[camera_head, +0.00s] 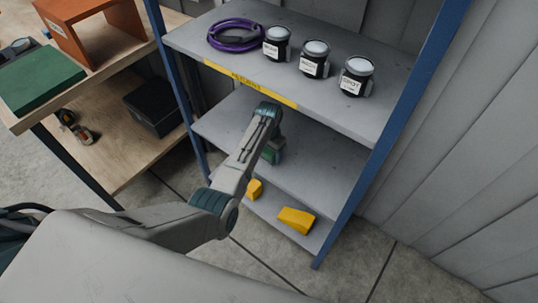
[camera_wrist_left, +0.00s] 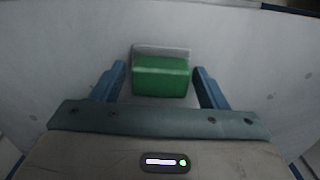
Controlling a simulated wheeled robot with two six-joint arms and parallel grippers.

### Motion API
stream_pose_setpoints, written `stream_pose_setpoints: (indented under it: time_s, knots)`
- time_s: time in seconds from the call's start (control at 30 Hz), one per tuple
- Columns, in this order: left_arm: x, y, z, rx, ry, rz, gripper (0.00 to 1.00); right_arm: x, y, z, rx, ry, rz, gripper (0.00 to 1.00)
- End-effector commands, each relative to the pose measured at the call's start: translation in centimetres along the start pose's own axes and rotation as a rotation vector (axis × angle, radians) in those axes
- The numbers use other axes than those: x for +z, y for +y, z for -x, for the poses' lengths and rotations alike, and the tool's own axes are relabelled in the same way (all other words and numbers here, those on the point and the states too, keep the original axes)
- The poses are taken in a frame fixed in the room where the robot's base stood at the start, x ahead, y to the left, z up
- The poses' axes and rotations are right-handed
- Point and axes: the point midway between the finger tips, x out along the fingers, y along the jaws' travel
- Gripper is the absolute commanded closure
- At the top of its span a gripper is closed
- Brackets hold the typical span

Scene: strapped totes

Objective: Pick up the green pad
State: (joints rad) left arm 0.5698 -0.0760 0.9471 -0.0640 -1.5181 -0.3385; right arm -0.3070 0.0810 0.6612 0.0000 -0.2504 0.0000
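The green pad (camera_wrist_left: 160,77) is a small block in the left wrist view, with a grey strip along its far edge. It lies on a pale grey surface. My left gripper (camera_wrist_left: 159,68) is open, with one blue finger on each side of the pad and a narrow gap at each side. In the head view my left gripper (camera_head: 272,146) points down over the middle shelf of the rack. A bit of green (camera_head: 275,157) shows beside it, mostly hidden by the gripper. My right gripper is not in view.
The rack's upper shelf (camera_head: 375,115) overhangs the middle shelf (camera_head: 315,170). It holds a purple cable coil (camera_head: 235,36) and three labelled jars (camera_head: 314,60). Yellow blocks (camera_head: 296,220) lie on the bottom shelf. A blue post (camera_head: 400,110) stands to the right. A dark green board (camera_head: 40,78) lies on the wooden bench.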

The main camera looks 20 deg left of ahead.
Motion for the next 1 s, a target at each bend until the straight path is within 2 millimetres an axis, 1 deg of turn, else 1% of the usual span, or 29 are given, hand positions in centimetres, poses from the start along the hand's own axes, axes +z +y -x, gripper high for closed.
stream_pose_setpoints:
  time_s: [0.03,0.17,0.2,0.43,0.57,0.67,0.77,0.8,0.83,1.0]
  knots:
    - [0.0,0.0,0.0,0.000,0.000,0.000,0.43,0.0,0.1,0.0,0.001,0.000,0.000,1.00]
    - [0.0,0.0,0.0,0.000,0.000,0.000,0.69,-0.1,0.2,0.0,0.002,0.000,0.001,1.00]
    - [0.0,0.0,0.0,0.000,0.000,0.000,0.72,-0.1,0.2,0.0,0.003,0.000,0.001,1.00]
    - [0.0,0.0,0.1,0.000,0.000,0.000,0.72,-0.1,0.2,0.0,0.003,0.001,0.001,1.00]
    - [0.0,0.0,0.4,-0.001,0.001,0.000,0.72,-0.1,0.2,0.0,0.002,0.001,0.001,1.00]
    - [-0.1,0.0,1.2,-0.001,0.002,0.000,0.72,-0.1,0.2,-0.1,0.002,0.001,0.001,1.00]
    - [-0.1,0.0,2.6,-0.001,0.004,0.000,0.72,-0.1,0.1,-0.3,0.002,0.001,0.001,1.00]
    - [-0.1,0.0,3.4,-0.001,0.004,0.000,0.72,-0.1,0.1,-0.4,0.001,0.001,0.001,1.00]
    - [0.3,0.1,3.6,0.000,0.001,0.000,0.72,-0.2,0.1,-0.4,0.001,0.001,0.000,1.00]
    - [3.9,1.2,3.7,0.001,0.000,0.000,0.72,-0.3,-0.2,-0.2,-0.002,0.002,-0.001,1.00]
